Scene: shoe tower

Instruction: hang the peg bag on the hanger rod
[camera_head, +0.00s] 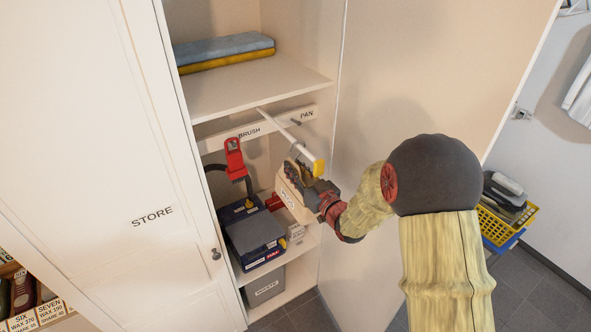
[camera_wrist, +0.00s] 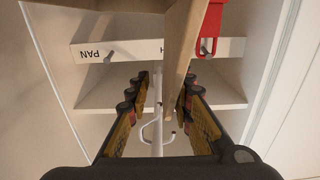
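The hanger rod (camera_head: 290,133) is white with a yellow end and juts out of the open cabinet below the middle shelf. The cream peg bag (camera_head: 291,199) is upright under the rod's outer part. Its thin hook (camera_head: 296,151) shows at the rod; whether it bears on the rod is unclear. My gripper (camera_head: 308,187) is beside the bag's upper right and partly hides it. A white stem with curved hooks (camera_wrist: 157,134) and a beige panel (camera_wrist: 181,60) show there, the panel close to the right finger.
A red-handled brush (camera_head: 235,160) hangs left of the rod on the labelled board (camera_head: 248,132). Folded cloths (camera_head: 225,50) lie above. The cabinet's side panel (camera_head: 400,80) is close to my arm.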

